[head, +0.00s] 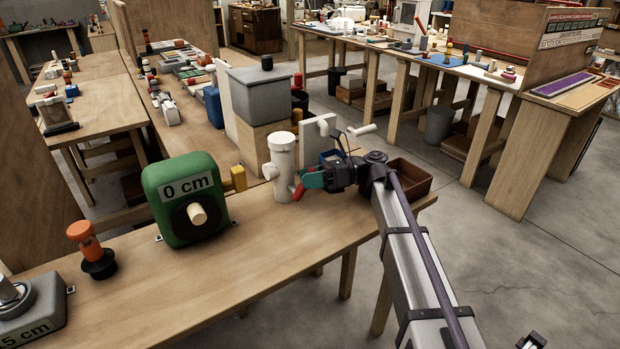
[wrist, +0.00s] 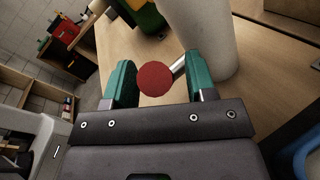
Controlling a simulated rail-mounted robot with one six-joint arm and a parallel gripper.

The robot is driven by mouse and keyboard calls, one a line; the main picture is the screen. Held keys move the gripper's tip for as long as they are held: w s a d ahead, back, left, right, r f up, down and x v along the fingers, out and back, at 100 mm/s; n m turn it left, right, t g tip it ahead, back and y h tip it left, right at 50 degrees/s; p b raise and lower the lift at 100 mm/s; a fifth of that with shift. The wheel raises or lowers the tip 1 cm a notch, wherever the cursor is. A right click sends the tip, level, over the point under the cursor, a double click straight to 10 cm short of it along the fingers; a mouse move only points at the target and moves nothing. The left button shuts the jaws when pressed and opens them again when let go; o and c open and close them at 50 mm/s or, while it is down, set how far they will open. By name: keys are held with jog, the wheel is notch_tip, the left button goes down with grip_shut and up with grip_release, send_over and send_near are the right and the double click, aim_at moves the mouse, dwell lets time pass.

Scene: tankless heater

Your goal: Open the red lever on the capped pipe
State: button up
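The white capped pipe (head: 283,165) stands upright on the wooden bench; its white body also fills the upper middle of the wrist view (wrist: 205,35). The red lever (head: 299,192) sticks out low on its right side. In the wrist view the lever shows as a round red end (wrist: 155,79) on a short metal stem that runs to the pipe. My gripper (head: 308,180) has teal fingers, which stand apart on either side of the red end (wrist: 156,84). A gap shows at the right finger; I cannot tell whether the left finger touches.
A green block marked 0 cm (head: 193,190) stands left of the pipe, with a yellow part (head: 238,178) beside it. The bench front is mostly clear.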

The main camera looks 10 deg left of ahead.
jog(key=shift+w, duration=0.1)
jog(key=v, duration=0.7)
jog(key=shift+d+p, duration=0.25)
jog(key=shift+p, duration=0.1)
jog(key=shift+r, duration=0.1)
